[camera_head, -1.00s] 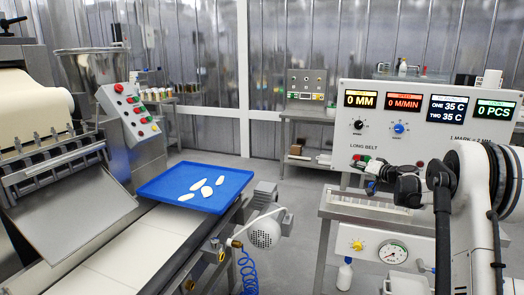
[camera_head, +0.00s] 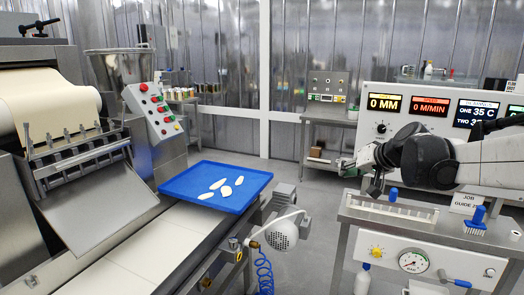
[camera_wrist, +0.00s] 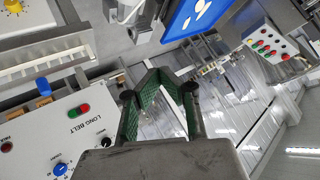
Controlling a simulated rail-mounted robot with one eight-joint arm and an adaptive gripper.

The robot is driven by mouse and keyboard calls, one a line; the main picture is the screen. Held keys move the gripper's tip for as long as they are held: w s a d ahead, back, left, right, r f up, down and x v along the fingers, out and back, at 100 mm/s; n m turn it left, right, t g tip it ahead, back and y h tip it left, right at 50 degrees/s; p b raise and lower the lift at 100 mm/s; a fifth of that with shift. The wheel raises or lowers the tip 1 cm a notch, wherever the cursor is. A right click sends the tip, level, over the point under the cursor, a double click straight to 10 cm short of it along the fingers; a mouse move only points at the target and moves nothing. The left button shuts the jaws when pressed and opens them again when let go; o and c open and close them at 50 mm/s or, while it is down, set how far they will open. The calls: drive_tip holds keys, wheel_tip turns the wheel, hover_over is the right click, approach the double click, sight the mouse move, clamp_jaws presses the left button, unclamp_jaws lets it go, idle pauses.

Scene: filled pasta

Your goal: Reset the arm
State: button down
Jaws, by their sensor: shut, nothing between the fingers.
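My arm (camera_head: 470,160) reaches in from the right in the head view, in front of the long-belt control panel. My gripper (camera_head: 346,166) is at its left end, pointing left, above the metal bench with the white slotted tray. It is shut and empty. In the wrist view its green-padded fingers (camera_wrist: 163,78) show in the middle, with nothing held between them.
The control panel (camera_head: 440,108) stands close behind my arm; its knobs and buttons (camera_wrist: 80,112) are near my gripper in the wrist view. A blue tray (camera_head: 177,187) with several pale pasta pieces (camera_head: 214,185) rests on the conveyor (camera_head: 150,240).

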drive_tip(key=s+a+f+g+h, duration=0.1)
drive_tip(key=s+a, duration=0.2)
drive_tip(key=s, duration=0.6)
drive_tip(key=s+a+f+g+h, duration=0.1)
drive_tip(key=s+a, duration=0.1)
drive_tip(key=s, duration=0.7)
drive_tip(key=s+f+h, duration=0.1)
drive_tip(key=s+f, duration=0.3)
drive_tip(key=s, duration=0.4)
drive_tip(key=s+f+n+h, duration=0.1)
drive_tip(key=s+f, duration=0.3)
drive_tip(key=s, duration=0.4)
drive_tip(key=shift+s+d+g+h, duration=0.3)
drive_tip(key=shift+s, duration=0.05)
drive_tip(key=shift+f, duration=0.1)
